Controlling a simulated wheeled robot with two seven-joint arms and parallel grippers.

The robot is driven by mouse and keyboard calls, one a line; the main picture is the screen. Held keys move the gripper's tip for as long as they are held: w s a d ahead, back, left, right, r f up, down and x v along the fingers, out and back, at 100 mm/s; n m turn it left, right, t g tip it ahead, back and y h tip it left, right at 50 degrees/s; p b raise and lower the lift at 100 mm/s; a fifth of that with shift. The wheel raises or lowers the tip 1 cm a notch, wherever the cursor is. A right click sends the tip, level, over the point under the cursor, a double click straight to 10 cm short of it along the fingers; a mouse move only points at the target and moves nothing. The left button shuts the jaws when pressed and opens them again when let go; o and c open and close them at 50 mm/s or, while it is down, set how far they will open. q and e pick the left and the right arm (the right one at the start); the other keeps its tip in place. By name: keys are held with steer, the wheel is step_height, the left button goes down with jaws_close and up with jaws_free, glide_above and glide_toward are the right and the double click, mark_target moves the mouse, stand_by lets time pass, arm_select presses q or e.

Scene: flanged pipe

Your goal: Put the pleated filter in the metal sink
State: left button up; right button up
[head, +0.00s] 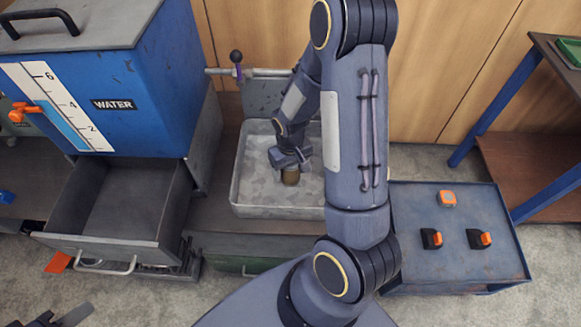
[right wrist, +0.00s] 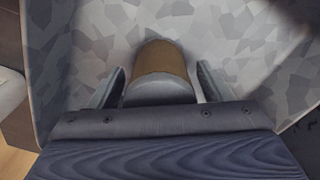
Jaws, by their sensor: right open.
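The pleated filter (head: 290,178) is a short brown cylinder inside the pale, mottled metal sink (head: 250,212). My right gripper (head: 289,166) reaches down into the sink right at the filter. In the right wrist view the filter (right wrist: 163,62) shows a brown side and a grey end, between the two fingers of my right gripper (right wrist: 161,76). The fingers stand apart on either side of it, and the gripper is open. The sink floor (right wrist: 240,45) surrounds them. Part of my left gripper (head: 62,317) shows at the bottom left edge, mostly cut off.
A blue water tank (head: 150,75) with a level scale stands at the left, above an open, empty grey drawer (head: 125,200). A blue-legged table (head: 490,120) stands at the far right.

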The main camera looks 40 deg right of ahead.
step_height(320, 180, up, 12)
steer(key=shift+f+p, duration=0.15)
steer(key=shift+p, duration=0.6)
steer(key=s+a+r+t+y, duration=0.3)
steer(key=s+a+r+t, duration=0.2)
steer(key=s+a+r, duration=0.6)
steer(key=s+r, duration=0.3)
steer(key=shift+r+t+y, duration=0.15)
steer(key=shift+t+y, duration=0.15)
steer(key=shift+y, duration=0.1)
step_height(320, 180, up, 4)
steer(key=p, duration=0.4)
steer(key=shift+r, duration=0.2)
